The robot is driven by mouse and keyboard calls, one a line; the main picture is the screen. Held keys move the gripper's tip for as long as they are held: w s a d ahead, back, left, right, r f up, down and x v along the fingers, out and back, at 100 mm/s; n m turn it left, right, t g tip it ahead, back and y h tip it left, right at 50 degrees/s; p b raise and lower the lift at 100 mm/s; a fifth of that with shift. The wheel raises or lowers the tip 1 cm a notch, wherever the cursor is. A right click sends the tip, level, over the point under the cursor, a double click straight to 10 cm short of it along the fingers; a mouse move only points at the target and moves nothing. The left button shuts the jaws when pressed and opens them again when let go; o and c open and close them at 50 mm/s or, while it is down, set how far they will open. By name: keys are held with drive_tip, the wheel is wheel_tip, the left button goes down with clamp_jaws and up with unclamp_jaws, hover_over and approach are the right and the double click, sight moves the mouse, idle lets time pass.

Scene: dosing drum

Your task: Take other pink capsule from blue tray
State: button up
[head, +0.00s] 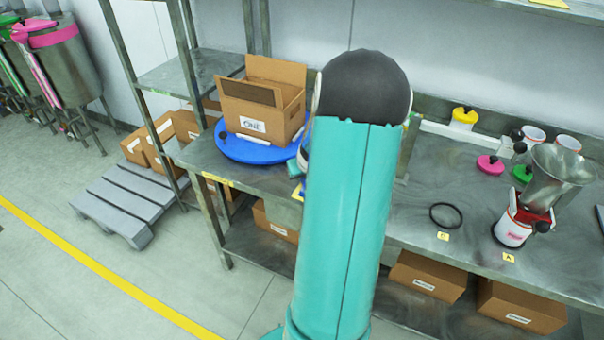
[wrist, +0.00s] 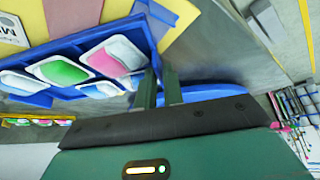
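In the wrist view the blue tray (wrist: 70,50) is tilted across the upper left. It holds several white-cupped capsules. A pink capsule (wrist: 112,58) lies near its right end, next to a green capsule (wrist: 64,71). Pale blue ones (wrist: 22,82) sit beside them and along the lower row. My gripper (wrist: 160,75) has two dark green fingers with a narrow gap and nothing visible between them. The fingers are just right of the pink capsule, at the tray's end; I cannot tell whether they touch it. In the head view my arm hides the gripper and most of the tray.
An open cardboard box (head: 262,100) stands on a blue round turntable (head: 240,150) left of my arm. On the right are a black ring (head: 446,215), a metal funnel device (head: 555,180), and pink (head: 490,165) and green lidded items. The bench between is mostly clear.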

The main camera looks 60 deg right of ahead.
drive_tip(key=shift+o, duration=1.4)
